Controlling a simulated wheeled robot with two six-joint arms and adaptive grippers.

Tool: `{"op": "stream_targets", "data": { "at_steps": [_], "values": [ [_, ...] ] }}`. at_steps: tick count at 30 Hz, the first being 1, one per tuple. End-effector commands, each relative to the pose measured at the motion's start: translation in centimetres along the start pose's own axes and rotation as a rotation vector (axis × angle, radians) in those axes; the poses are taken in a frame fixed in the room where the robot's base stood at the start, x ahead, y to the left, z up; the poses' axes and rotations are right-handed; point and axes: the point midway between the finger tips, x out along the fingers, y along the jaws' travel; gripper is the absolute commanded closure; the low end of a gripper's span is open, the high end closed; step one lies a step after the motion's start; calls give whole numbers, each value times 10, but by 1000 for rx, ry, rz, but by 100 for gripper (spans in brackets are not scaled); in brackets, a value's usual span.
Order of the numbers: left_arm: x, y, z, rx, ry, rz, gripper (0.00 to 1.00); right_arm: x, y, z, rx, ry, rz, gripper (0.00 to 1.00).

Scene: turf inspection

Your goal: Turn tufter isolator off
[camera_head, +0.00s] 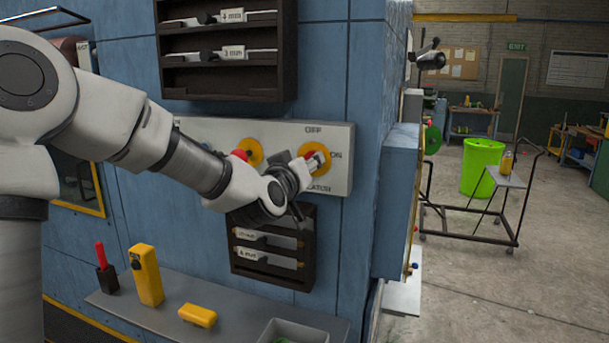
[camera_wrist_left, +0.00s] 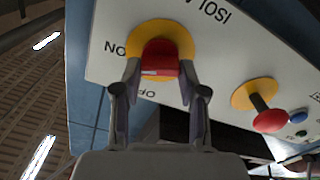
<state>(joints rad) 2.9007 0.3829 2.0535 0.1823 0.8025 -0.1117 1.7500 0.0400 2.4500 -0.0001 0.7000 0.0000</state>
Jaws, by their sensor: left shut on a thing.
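The isolator is a red handle (camera_head: 313,158) on a round yellow plate (camera_head: 320,170), on the right end of a grey panel (camera_head: 338,184). OFF is printed above the plate and ON to its right. In the left wrist view the red handle (camera_wrist_left: 160,58) sits between my fingers over the yellow plate (camera_wrist_left: 185,35). My left gripper (camera_head: 308,165) is shut on the handle, and its fingers (camera_wrist_left: 160,75) flank it. They hide part of the plate. I cannot tell clearly which mark the handle points at. My right gripper is not in view.
A red mushroom button (camera_wrist_left: 270,120) on another yellow plate is left of the isolator in the head view. Dark racks hang above (camera_head: 225,75) and below (camera_head: 270,275) the panel. A ledge (camera_head: 235,320) holds yellow items.

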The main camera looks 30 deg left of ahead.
Motion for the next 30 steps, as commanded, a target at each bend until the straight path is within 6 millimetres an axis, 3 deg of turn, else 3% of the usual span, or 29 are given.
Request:
{"op": "stream_targets", "data": {
  "at_steps": [1, 10, 30],
  "values": [
    [0, -3, 8, -42, -4, 0, 93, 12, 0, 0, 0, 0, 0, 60],
    [0, -2, 7, -327, -7, -1, 93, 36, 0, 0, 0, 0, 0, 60],
    [0, 0, 2, -944, -5, -1, 94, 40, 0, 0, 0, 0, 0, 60]
  ]
}}
